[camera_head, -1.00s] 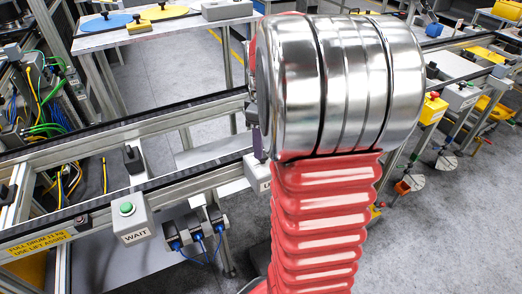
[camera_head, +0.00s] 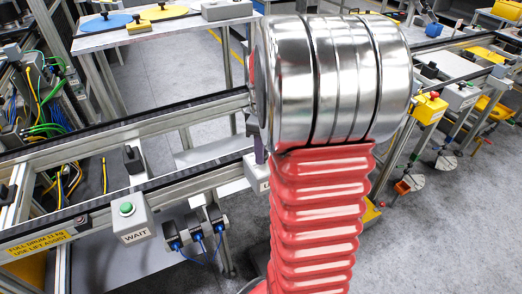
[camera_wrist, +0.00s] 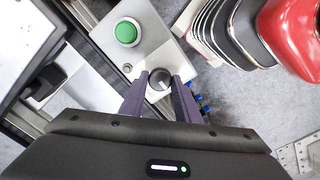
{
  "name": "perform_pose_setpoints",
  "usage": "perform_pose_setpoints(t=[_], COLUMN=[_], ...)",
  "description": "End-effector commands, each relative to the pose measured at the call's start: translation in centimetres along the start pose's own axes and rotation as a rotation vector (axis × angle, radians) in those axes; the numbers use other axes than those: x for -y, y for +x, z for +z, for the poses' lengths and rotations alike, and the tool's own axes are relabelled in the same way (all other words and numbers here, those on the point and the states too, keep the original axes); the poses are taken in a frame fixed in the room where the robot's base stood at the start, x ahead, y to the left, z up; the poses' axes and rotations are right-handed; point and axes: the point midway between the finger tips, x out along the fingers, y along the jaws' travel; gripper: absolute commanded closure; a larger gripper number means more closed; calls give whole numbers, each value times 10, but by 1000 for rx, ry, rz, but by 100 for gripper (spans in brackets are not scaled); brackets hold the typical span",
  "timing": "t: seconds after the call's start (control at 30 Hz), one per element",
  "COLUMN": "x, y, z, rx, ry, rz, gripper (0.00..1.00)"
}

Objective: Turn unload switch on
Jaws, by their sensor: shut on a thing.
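The unload switch is a dark round knob (camera_wrist: 159,80) on a pale grey control box (camera_wrist: 150,50), with a green button (camera_wrist: 127,32) above it in the wrist view. My gripper (camera_wrist: 159,77) has its two purple fingers on either side of the knob, shut on it. Which way the knob is turned is hard to tell. In the head view, my arm hides most of this box (camera_head: 263,184); only its left edge and part of a label show. A purple finger of my gripper (camera_head: 259,148) shows just above that edge.
A second grey box marked WAIT (camera_head: 132,219), with a green button, is mounted on the conveyor rail to the left. Blue-plugged sockets (camera_head: 198,234) hang below the rail. A yellow box with a red button (camera_head: 430,107) stands at right. Open floor lies at lower right.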

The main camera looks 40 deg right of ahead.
Motion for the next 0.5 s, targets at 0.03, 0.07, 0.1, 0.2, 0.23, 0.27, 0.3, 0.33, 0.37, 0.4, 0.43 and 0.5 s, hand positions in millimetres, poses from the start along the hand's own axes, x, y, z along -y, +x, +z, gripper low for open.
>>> perform_pose_setpoints(t=[0.03, 0.07, 0.1, 0.2, 0.23, 0.27, 0.3, 0.33, 0.37, 0.4, 0.43, 0.5], x=[-1, -1, -1, -1, 4, 3, 2, 2, 1, 1, 1, 0], y=[0, 0, 0, 0, -1, 0, 0, 0, 0, 0, 0, 0], z=[0, 0, 0, 0, -3, -3, -2, -2, -2, -2, -2, -2], rx=[0, 0, 0, -1, -1, -1, -1, -1, -1, -1, -1, -1], ry=[0, 0, 0, 0, -4, -2, -2, -1, 0, 3, 7, 20], rz=[2, 3, 3, 3, 3, 3, 2, 2, 2, 2, 2, 2], gripper=[82, 84, 86, 93, 93, 93, 93, 93, 93, 93, 93, 93])
